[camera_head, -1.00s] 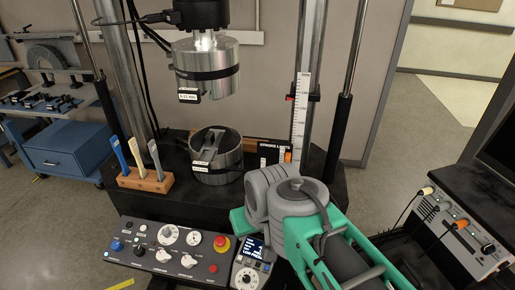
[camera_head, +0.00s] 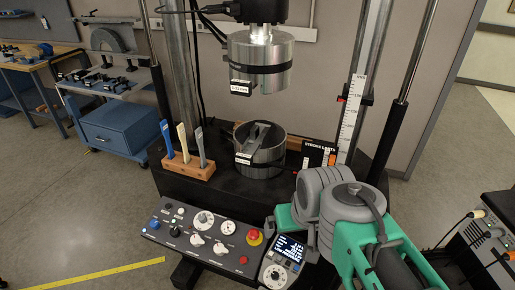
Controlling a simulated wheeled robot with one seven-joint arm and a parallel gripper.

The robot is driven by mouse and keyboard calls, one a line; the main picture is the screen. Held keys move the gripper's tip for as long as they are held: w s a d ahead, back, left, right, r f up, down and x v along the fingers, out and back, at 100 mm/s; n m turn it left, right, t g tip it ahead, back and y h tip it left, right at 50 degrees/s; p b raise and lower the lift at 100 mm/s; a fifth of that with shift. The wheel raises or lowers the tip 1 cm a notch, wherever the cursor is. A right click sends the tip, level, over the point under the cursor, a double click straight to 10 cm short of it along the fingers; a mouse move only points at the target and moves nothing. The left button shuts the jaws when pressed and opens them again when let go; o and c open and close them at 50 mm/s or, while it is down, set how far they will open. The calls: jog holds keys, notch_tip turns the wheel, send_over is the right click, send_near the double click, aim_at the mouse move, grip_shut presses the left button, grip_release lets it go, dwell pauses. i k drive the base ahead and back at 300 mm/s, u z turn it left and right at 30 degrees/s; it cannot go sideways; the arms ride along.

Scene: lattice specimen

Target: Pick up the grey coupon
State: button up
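The grey coupon (camera_head: 200,146) stands upright at the right end of a wooden rack (camera_head: 188,171). A cream coupon (camera_head: 183,142) stands in the middle and a blue coupon (camera_head: 167,139) at the left end. The rack sits on the black machine table, left of the lower metal cylinder. My green and grey arm (camera_head: 345,215) shows at the lower right, to the right of the rack and apart from it. My gripper cannot be seen in this view.
The lower cylinder (camera_head: 268,158) stands close right of the rack. The upper cylinder (camera_head: 262,65) hangs above it. A control panel (camera_head: 205,235) with knobs and a red button lies in front. A vertical ruler (camera_head: 351,115) and steel columns stand around the table.

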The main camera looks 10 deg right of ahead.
aim_at(198, 132)
jog(key=u, duration=0.55)
jog(key=k, duration=0.65)
jog(key=u, duration=1.1)
jog(key=i, duration=0.7)
jog(key=u, duration=0.65)
jog(key=i, duration=0.85)
jog(key=z, duration=0.8)
jog(key=i, duration=0.9)
jog(key=z, duration=0.9)
